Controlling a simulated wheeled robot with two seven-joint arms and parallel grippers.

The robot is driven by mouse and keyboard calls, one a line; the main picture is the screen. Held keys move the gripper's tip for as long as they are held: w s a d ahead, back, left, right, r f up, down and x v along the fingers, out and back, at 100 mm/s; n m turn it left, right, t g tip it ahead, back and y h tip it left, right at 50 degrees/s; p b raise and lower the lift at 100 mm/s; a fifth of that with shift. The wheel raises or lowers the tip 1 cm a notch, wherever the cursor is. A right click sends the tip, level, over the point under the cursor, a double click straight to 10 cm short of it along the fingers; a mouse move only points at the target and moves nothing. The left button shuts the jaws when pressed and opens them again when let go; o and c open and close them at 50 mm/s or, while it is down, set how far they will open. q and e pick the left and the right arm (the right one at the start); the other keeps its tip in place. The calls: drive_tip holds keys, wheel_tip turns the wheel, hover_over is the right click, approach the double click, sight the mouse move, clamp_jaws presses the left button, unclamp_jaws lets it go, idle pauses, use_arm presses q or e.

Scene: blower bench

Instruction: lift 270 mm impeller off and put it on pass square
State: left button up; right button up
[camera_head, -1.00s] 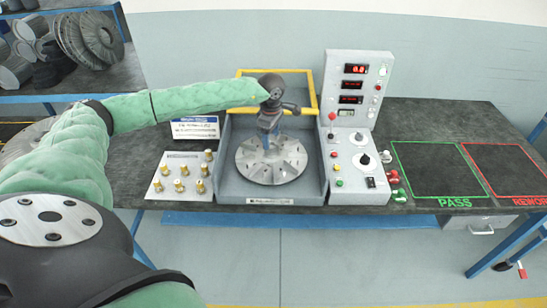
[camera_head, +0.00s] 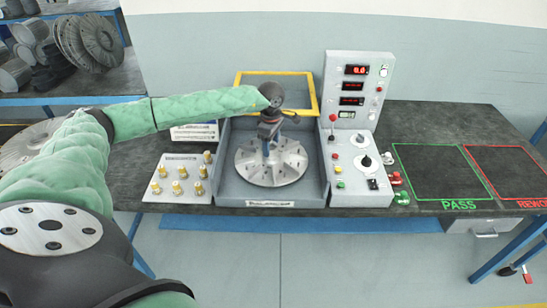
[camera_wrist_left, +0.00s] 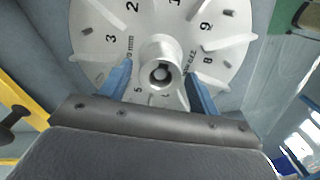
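The impeller (camera_head: 289,165), a light grey finned disc with numbers on its face, lies flat in the grey balancing bay. In the left wrist view the impeller (camera_wrist_left: 95,45) shows its raised central hub (camera_wrist_left: 160,65) with a bore. My left gripper (camera_head: 267,151) points down over the disc's middle. Its blue fingers (camera_wrist_left: 160,88) are open, one on each side of the hub, with gaps visible. I cannot tell how far down they reach. The green-outlined PASS square (camera_head: 438,172) on the right of the bench is empty. My right gripper is not in view.
A yellow guard frame (camera_head: 316,95) stands behind the bay. A control panel (camera_head: 350,140) with red displays rises at its right. A plate with several brass pegs (camera_head: 180,178) is at its left. The red-outlined REWORK square (camera_head: 512,170) is empty.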

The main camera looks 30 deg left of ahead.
use_arm(q)
drive_tip(key=c, duration=0.9)
drive_tip(key=shift+r, duration=0.75)
drive_tip(key=shift+r, duration=0.1)
drive_tip(key=shift+r+p, duration=1)
drive_tip(key=shift+r, duration=3.2)
